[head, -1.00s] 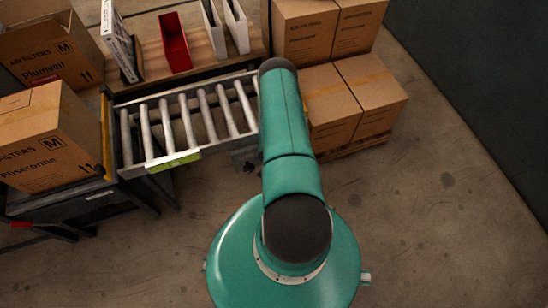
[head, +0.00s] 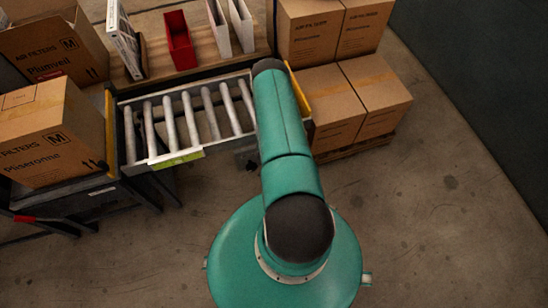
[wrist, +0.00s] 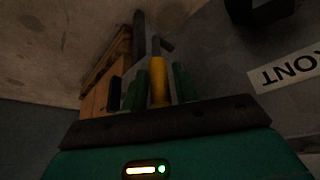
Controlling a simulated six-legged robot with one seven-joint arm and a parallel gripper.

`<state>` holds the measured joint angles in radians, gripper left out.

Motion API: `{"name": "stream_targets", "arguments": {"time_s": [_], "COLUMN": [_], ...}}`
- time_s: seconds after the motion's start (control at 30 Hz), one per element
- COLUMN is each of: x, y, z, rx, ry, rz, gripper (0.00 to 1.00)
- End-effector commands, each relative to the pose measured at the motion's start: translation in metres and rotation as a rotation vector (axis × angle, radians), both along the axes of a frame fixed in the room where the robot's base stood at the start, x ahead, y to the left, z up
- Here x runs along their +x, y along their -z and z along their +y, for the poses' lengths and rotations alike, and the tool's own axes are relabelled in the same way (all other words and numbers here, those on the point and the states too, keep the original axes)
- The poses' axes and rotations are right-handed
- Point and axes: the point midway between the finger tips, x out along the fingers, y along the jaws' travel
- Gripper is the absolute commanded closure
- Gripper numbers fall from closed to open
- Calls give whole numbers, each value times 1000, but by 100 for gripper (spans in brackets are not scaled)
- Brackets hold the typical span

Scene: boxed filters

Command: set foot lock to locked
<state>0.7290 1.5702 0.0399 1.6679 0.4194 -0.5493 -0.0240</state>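In the wrist view my gripper (wrist: 160,92) has green fingers on both sides of a yellow upright piece (wrist: 158,80). The dim picture does not show whether the fingers touch it. A dark rod rises beyond it. I cannot tell if this yellow piece is the foot lock. In the head view my arm reaches forward past the right end of the roller conveyor (head: 188,125), and the gripper is hidden there. A small dark part (head: 250,162) shows low under that end. A red-tipped bar (head: 25,218) sits low at the far left.
Filter cartons stand on the left bench (head: 50,130), and stacked cartons (head: 360,95) are on a pallet to the right. A shelf behind holds a red bin (head: 179,40) and white ones. A "FRONT"-like label (wrist: 290,68) shows in the wrist view. The floor (head: 440,220) right is clear.

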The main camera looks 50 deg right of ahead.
Motion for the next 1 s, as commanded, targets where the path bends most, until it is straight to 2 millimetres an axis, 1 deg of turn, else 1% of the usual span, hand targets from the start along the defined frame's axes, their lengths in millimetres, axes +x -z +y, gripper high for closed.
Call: {"name": "stream_targets", "arguments": {"time_s": [0.13, 0.23, 0.37, 0.6, 0.73, 0.83, 1.0], "x": [0, -2, -6, -16, -20, -22, -24], "y": [-5, -16, -40, -88, -109, -119, -125], "z": [2, 7, 16, 38, 47, 51, 55], "rx": [0, 0, -1, 0, -1, -1, 0], "ry": [-1, -2, -4, -3, -3, -1, 0], "rz": [0, 0, -1, -1, -2, -1, 0], "gripper": [71, 71, 71, 71, 71, 71, 71]}}
